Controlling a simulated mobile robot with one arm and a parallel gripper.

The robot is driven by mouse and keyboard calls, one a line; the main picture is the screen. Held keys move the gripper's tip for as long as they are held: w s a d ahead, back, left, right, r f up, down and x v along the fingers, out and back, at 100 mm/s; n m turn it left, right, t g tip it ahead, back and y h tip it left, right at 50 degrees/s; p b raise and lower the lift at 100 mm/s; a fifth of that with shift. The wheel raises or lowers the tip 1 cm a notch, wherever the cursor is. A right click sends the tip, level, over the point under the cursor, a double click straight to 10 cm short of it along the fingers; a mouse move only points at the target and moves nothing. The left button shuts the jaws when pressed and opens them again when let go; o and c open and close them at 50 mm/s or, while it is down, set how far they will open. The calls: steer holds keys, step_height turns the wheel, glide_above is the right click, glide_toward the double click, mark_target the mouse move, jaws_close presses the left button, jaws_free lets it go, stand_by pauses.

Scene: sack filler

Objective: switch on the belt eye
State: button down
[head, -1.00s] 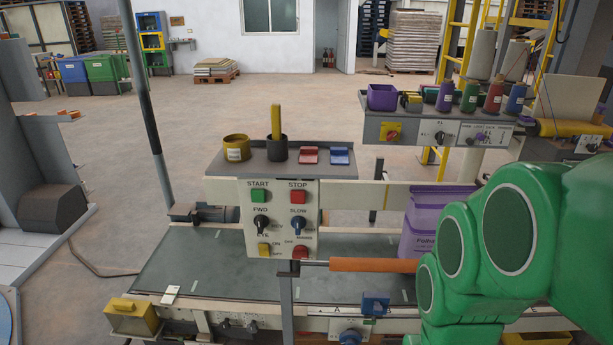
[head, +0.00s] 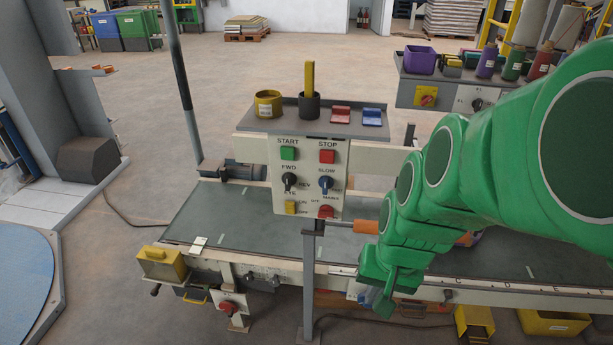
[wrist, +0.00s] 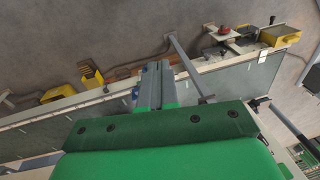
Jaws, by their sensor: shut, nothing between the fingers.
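The control panel (head: 308,178) stands on a post in front of the belt in the head view. Its yellow eye switch (head: 291,208) is at the lower left, under the lettering EYE, with ON and OFF beside it. I cannot tell its position for sure. My gripper (head: 383,303) hangs low to the right of the panel, pointing down at the belt's front edge, well apart from the switch. In the wrist view my gripper's grey fingers (wrist: 153,83) are together and empty. The panel's face does not show there.
Above the eye switch are a green START button (head: 289,153) and a black FWD knob (head: 289,182). An orange handle (head: 366,227) sticks out between panel and arm.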

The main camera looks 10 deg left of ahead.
mark_target(290, 205)
steer(key=w+a+f+m+t+h, duration=0.2)
steer(key=w+a+f+t, duration=0.3)
steer(key=w+a+f, duration=0.45)
steer(key=w+a+f+m+t+h, duration=0.25)
steer(key=w+a+f+t, duration=0.4)
steer(key=w+f, duration=0.5)
steer(key=s+a+r+n+t+y, duration=0.3)
steer(key=s+a+r+n+t, duration=0.2)
steer(key=t, duration=0.4)
steer(key=shift+s+a+r, duration=0.3)
steer(key=shift+s+a, duration=0.2)
steer(key=shift+w, duration=0.1)
steer(key=shift+x, duration=6.95)
steer(key=shift+r, duration=0.2)
